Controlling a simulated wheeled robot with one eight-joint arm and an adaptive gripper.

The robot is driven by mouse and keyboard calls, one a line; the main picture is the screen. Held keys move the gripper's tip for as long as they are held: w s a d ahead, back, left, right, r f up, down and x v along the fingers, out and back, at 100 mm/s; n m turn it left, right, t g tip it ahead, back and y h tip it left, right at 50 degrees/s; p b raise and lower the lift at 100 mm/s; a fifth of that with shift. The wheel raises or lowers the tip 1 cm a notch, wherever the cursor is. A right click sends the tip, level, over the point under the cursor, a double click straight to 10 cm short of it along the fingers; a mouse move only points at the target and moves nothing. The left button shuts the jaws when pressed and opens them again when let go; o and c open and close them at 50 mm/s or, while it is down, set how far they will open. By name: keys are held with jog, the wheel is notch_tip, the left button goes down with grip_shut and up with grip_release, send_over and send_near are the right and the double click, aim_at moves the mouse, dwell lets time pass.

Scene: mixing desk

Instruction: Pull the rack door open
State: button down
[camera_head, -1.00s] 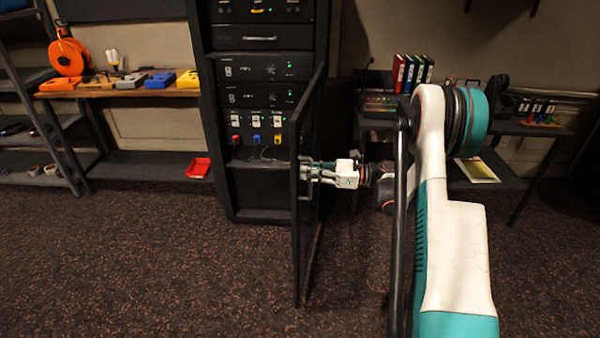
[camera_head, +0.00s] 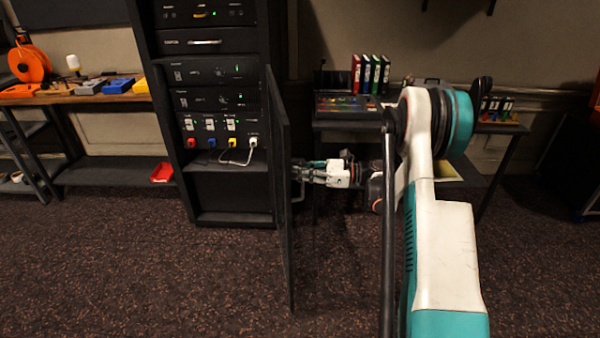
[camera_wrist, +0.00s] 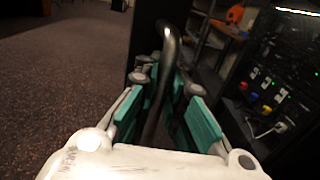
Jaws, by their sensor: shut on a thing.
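The rack (camera_head: 205,120) stands left of centre in the head view, its front uncovered. Its dark door (camera_head: 281,200) stands swung out toward me, seen nearly edge-on. My gripper (camera_head: 301,171) is at the door's right face. In the wrist view, a dark curved handle (camera_wrist: 168,50) runs between the teal finger pads of my gripper (camera_wrist: 165,118), which is shut on it. Rack units and colored plugs (camera_wrist: 262,98) show at the right of the wrist view.
A wooden-topped bench (camera_head: 100,97) with an orange cable reel (camera_head: 30,63) stands at the left, a red tray (camera_head: 162,172) on its lower shelf. A desk with a mixer (camera_head: 347,105) and binders (camera_head: 371,74) stands behind my arm. The carpet (camera_head: 150,270) before the rack is clear.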

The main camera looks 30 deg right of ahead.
jog(key=shift+s+a+f, duration=0.1)
jog(key=shift+s, duration=0.05)
jog(key=c, duration=1.9)
grip_release()
jog(key=shift+s, duration=0.1)
jog(key=shift+c, duration=0.2)
jog(key=shift+s+d, duration=0.15)
jog(key=shift+d, duration=0.35)
jog(key=v, duration=1.1)
